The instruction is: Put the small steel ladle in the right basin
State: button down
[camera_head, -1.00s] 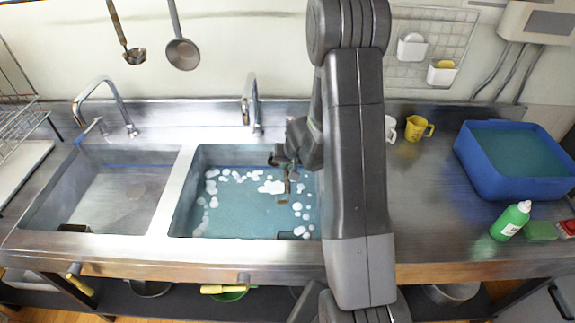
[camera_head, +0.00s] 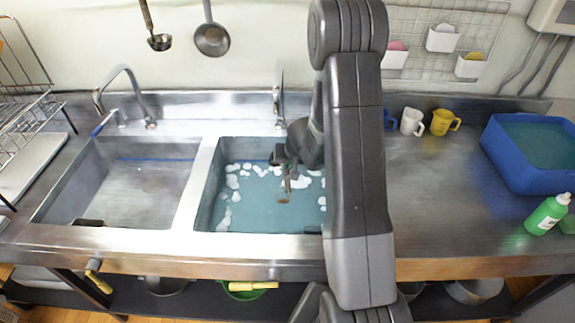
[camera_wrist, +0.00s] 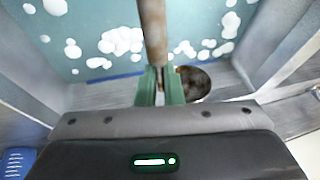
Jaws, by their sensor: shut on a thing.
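My gripper (camera_head: 288,168) is over the right basin (camera_head: 206,190); in the wrist view its green fingers (camera_wrist: 160,88) are shut on the brownish handle of the small steel ladle (camera_wrist: 152,35). The handle runs up the wrist view from the fingers, and a round dark bowl (camera_wrist: 194,82) shows just right of them. In the head view only a short thin part of the ladle (camera_head: 284,196) shows below the gripper, over the water. The right basin holds blue-green water with white foam patches. My arm hides its right side.
The left basin (camera_head: 150,185) is empty of water. A tap (camera_head: 279,95) stands behind the right basin. Two utensils, a ladle (camera_head: 160,42) and a round pan-like one (camera_head: 211,40), hang on the wall. Mugs (camera_head: 412,122), a blue tub (camera_head: 500,160) and a green bottle (camera_head: 547,214) stand right.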

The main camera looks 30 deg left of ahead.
jog(key=shift+f+b, duration=0.8)
jog(key=shift+f, duration=0.15)
jog(key=c, duration=1.5)
grip_release()
jog(key=shift+r, duration=0.1)
jog(key=shift+p+v, duration=3.4)
jog(key=shift+v, duration=3.4)
jog(key=shift+d, duration=0.1)
